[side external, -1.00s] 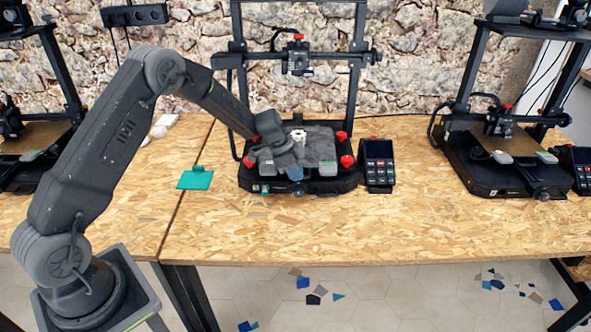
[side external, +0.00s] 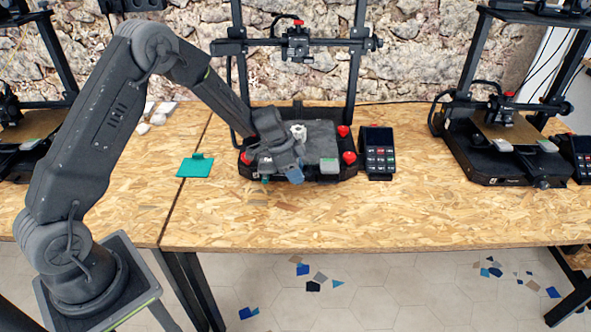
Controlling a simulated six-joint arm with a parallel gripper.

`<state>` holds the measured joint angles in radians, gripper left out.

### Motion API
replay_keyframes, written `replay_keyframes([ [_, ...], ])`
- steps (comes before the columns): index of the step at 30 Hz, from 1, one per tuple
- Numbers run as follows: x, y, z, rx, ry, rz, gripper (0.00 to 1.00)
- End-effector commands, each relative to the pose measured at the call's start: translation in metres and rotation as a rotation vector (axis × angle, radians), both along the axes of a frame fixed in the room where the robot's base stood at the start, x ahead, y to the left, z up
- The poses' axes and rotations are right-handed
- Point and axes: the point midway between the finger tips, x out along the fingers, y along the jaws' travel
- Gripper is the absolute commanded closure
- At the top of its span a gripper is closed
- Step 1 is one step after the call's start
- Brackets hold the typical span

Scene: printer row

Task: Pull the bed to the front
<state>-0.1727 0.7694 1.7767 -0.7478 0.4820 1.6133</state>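The bed (side external: 322,140) is the dark grey plate on the middle printer (side external: 344,171). It sits over the printer's black base, and its front edge is close to the base's front. A small white part (side external: 298,132) stands on the bed. A grey clip (side external: 329,166) is at the bed's front right. My gripper (side external: 289,174) is low at the bed's front left edge and covers that corner. Its fingers are small and partly hidden, so I cannot tell whether they are shut on the edge.
Red knobs (side external: 348,157) stick out around the bed. A control box with a screen (side external: 377,152) stands close on the right. A teal piece (side external: 195,166) lies left of the printer. The table (side external: 330,222) is clear in front. Another printer (side external: 500,150) stands at right.

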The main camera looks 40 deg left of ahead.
Motion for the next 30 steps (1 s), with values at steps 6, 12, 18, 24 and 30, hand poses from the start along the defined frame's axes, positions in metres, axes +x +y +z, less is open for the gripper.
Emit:
replay_keyframes([
  [6,0.0,0.002,0.002,0.001,-0.003,0.003,0.62],
  [12,-0.005,0.009,0.026,0.002,-0.006,0.005,0.62],
  [18,-0.018,0.022,0.068,0.002,-0.008,0.005,0.62],
  [24,-0.029,0.032,0.104,0.001,-0.004,0.004,0.62],
  [30,-0.035,0.037,0.124,0.001,-0.002,0.002,0.62],
])
